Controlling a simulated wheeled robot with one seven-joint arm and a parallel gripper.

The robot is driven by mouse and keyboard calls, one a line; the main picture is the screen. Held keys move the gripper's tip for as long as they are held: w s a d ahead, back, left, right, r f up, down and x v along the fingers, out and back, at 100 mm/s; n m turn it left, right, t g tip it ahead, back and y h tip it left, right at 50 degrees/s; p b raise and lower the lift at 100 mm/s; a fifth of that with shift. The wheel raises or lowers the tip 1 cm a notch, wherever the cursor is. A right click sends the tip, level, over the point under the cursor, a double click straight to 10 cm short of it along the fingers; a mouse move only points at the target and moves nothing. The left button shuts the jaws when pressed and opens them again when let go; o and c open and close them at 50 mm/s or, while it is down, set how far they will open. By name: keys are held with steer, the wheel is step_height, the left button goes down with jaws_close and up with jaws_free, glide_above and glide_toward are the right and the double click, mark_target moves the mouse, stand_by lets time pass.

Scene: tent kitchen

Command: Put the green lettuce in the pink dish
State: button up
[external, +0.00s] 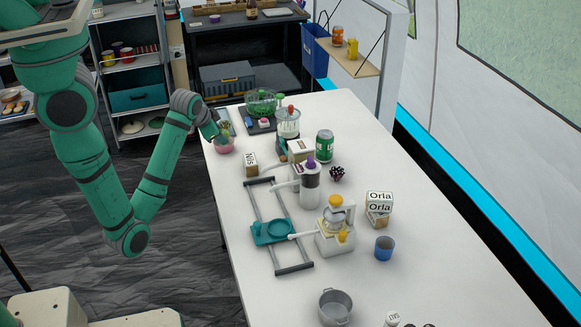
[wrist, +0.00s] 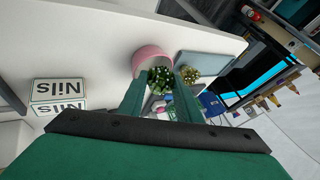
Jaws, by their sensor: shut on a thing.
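The green lettuce (wrist: 160,82) is between the fingers of my gripper (wrist: 160,76) in the wrist view, and the gripper is shut on it. The pink dish (wrist: 151,58) is just beyond the fingertips, with the lettuce overlapping its rim in the picture. In the external view the pink dish (external: 224,147) stands at the far left edge of the table. My gripper (external: 221,137) points down at the dish there. The lettuce is too small to make out clearly in that view, and I cannot tell whether it touches the dish.
A Nils box (external: 251,163) stands near the dish. A dark tray with a green glass bowl (external: 262,102) and a blender (external: 288,122) are to its right. The near left table edge is bare.

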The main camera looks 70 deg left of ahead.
steer(key=o, duration=1.1)
steer(key=shift+r, duration=3.55)
